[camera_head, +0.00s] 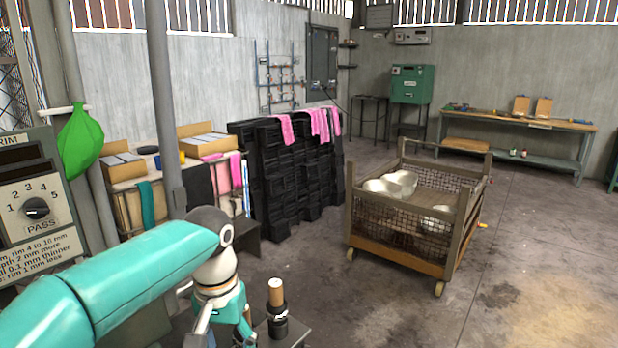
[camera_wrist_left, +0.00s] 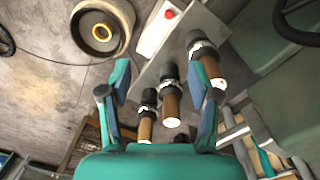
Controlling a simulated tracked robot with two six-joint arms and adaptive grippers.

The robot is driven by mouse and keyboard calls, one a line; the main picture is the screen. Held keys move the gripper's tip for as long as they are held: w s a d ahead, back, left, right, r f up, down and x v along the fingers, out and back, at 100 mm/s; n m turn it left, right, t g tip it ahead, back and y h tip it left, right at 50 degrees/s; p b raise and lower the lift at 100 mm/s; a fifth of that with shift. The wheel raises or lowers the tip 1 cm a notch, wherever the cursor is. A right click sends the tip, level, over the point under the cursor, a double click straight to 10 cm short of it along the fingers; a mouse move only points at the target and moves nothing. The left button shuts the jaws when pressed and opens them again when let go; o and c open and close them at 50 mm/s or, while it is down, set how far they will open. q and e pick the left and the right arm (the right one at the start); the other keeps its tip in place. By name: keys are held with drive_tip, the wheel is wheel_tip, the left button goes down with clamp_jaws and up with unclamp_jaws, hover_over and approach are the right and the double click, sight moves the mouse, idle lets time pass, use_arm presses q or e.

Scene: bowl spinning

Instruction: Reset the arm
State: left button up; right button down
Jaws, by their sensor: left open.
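My left arm (camera_head: 130,270) comes in from the left of the head view, teal with a white and grey wrist bent downward. Beyond the fingers is a metal plate (camera_wrist_left: 150,75) with three upright tools, wooden-ended with black and silver collars. One such tool (camera_head: 275,292) stands beside the gripper in the head view. My right gripper is in neither view.
A mesh-sided cart (camera_head: 405,262) carries pale bowls (camera_head: 400,182). Black stacked crates (camera_head: 295,175) with pink cloths stand at the back. A grey post (camera_head: 160,90) and a dial panel (camera_head: 35,200) are on the left. The right floor is clear. A round drum (camera_wrist_left: 122,22) lies top left in the wrist view.

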use_arm(q)
drive_tip(key=s+d+f+h+p, duration=0.1)
drive_tip(key=s+f, duration=0.1)
drive_tip(key=f, duration=1)
drive_tip(key=s+d+f+h, duration=0.1)
drive_tip(key=s+f+h, duration=0.1)
drive_tip(key=f, duration=1.1)
drive_tip(key=s+f+n, duration=0.1)
drive_tip(key=s+f, duration=0.5)
drive_tip(key=s, duration=0.2)
drive_tip(key=s+f+n+p, duration=0.1)
drive_tip(key=s+f+n, duration=0.1)
drive_tip(key=s+f, duration=0.4)
drive_tip(key=s, duration=0.2)
drive_tip(key=shift+s+a+t+h, duration=0.3)
drive_tip(key=shift+s+a+h, duration=0.1)
